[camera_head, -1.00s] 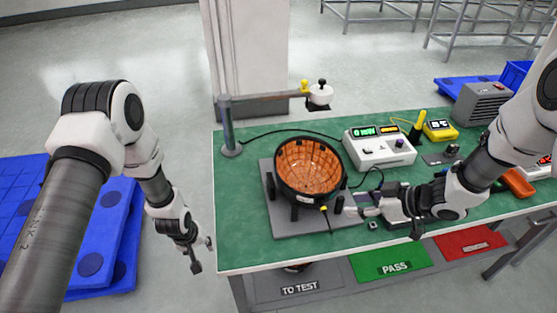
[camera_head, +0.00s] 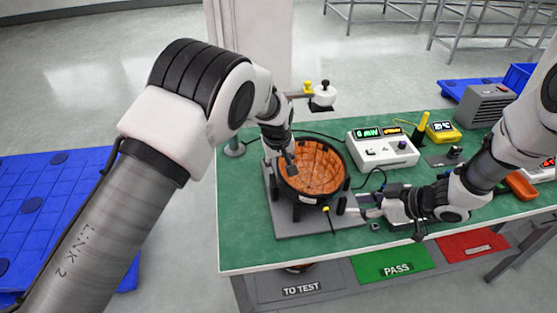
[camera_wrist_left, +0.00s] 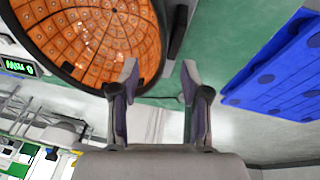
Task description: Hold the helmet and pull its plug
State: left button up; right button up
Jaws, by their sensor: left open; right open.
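The helmet (camera_head: 312,170) is an open black bowl lined with orange tiles, standing on a grey plate (camera_head: 290,226) on the green table; it also shows in the left wrist view (camera_wrist_left: 95,35). A small yellow plug (camera_head: 326,209) sits at the helmet's front rim, with a black cable nearby. My left gripper (camera_head: 287,160) is at the helmet's left rim in the head view. In the left wrist view my left gripper (camera_wrist_left: 158,85) is open and empty, with the rim close to one finger. My right gripper (camera_head: 362,205) is open just right of the plug, its fingertips small in view.
A white meter box (camera_head: 382,149) with lit displays stands right of the helmet. A post with an arm carrying a white weight (camera_head: 322,97) stands behind it. Green PASS (camera_head: 392,263) and red (camera_head: 470,245) mats lie in front. Blue pallets (camera_head: 50,205) are at the left.

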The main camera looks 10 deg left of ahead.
aim_at(280, 171)
pick_arm(q)
jog(key=x, duration=0.6)
jog(key=shift+w+f, duration=0.15)
jog(key=shift+f, duration=0.1)
grip_shut()
dwell(0.8)
